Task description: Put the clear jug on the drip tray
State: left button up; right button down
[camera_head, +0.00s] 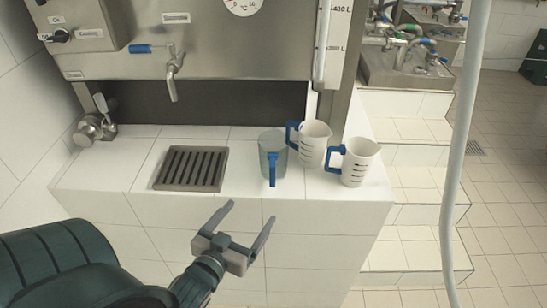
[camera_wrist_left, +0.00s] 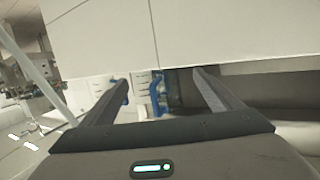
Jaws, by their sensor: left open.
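The clear jug (camera_head: 270,146) is a grey see-through jug with a blue handle that faces the front. It stands upright on the white tiled counter, to the right of the drip tray (camera_head: 191,168). The tray is a dark slatted grate set in the counter, and it is bare. My left gripper (camera_head: 243,222) is open and empty, in front of the counter's front edge and apart from the jug. In the left wrist view the jug (camera_wrist_left: 176,90) shows partly between the open fingers (camera_wrist_left: 161,78), with its blue handle beside it. My right gripper is not in view.
Two white jugs with blue handles, one at the back (camera_head: 314,143) and one at the right (camera_head: 357,162), stand close beside the clear jug. A metal tap (camera_head: 174,76) hangs above and behind the drip tray. A pale hose (camera_head: 460,150) hangs at the right.

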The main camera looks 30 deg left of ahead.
aim_at(268, 168)
pick_arm(q)
jog(key=r+t, duration=0.1)
jog(key=r, duration=0.1)
jog(key=a+r+t, duration=0.1)
jog(key=r, duration=0.1)
jog(key=shift+w+r, duration=0.1)
jog(key=shift+r, duration=0.05)
jog(key=w+p, duration=0.1)
jog(key=w, duration=0.2)
jog(key=w+a+p, duration=0.1)
jog(key=w, duration=0.3)
jog(key=w+p, duration=0.2)
jog(key=w, duration=0.2)
jog(key=shift+a, duration=0.3)
jog(key=shift+w+a, duration=0.1)
jog(key=shift+w, duration=0.45)
